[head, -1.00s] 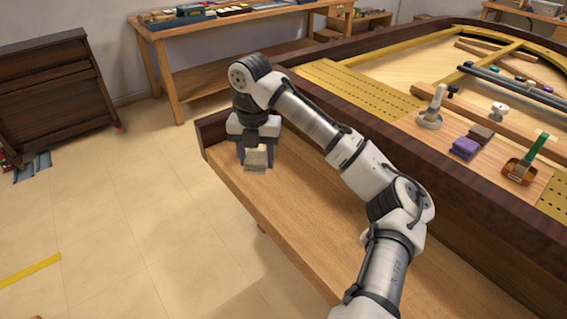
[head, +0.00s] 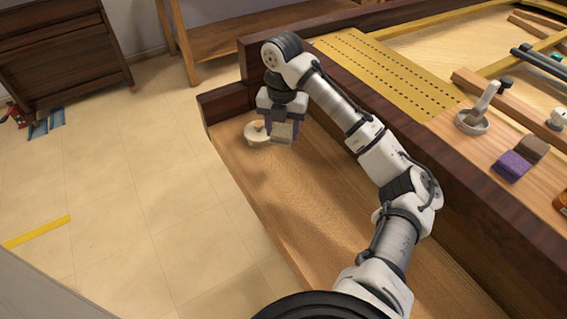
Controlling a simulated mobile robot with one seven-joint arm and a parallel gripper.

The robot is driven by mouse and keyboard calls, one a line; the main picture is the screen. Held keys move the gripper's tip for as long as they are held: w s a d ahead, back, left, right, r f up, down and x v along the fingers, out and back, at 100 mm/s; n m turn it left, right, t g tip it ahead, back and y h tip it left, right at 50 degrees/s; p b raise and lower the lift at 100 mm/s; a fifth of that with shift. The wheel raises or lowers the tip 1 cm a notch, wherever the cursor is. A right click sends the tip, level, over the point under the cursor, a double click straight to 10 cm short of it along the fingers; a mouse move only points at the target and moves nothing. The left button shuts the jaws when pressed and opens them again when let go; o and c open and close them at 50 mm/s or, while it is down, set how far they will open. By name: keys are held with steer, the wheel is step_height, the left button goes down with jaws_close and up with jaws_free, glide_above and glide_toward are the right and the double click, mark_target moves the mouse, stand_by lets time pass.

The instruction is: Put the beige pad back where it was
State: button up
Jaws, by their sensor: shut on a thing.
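My gripper (head: 283,124) is at the far left end of the long wooden ledge, near its dark end wall. It is shut on the beige pad (head: 283,134), which hangs below the fingers over the ledge. I cannot tell the gap between pad and wood. A round, whitish holder (head: 254,138) with a small orange-brown top stands on the ledge just left of the pad. A brown pad (head: 535,148) and a purple pad (head: 513,167) lie side by side on the wooden board at the right.
A grey-white tool in a round base (head: 472,122) stands on the board, left of the pads. A dark raised rail (head: 430,175) separates the ledge from the board. The ledge (head: 240,175) is bare in front of the gripper.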

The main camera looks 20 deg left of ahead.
mark_target(283, 171)
step_height(283, 171, down, 14)
steer(key=shift+r+p, duration=0.2)
steer(key=shift+p, duration=0.15)
steer(key=shift+f, duration=0.1)
steer(key=o, duration=0.9)
steer(key=shift+w, duration=0.1)
steer(key=shift+o, duration=0.2)
step_height(283, 171, up, 12)
steer(key=shift+r+b, duration=0.1)
steer(key=shift+b, duration=0.45)
steer(key=shift+a, duration=0.1)
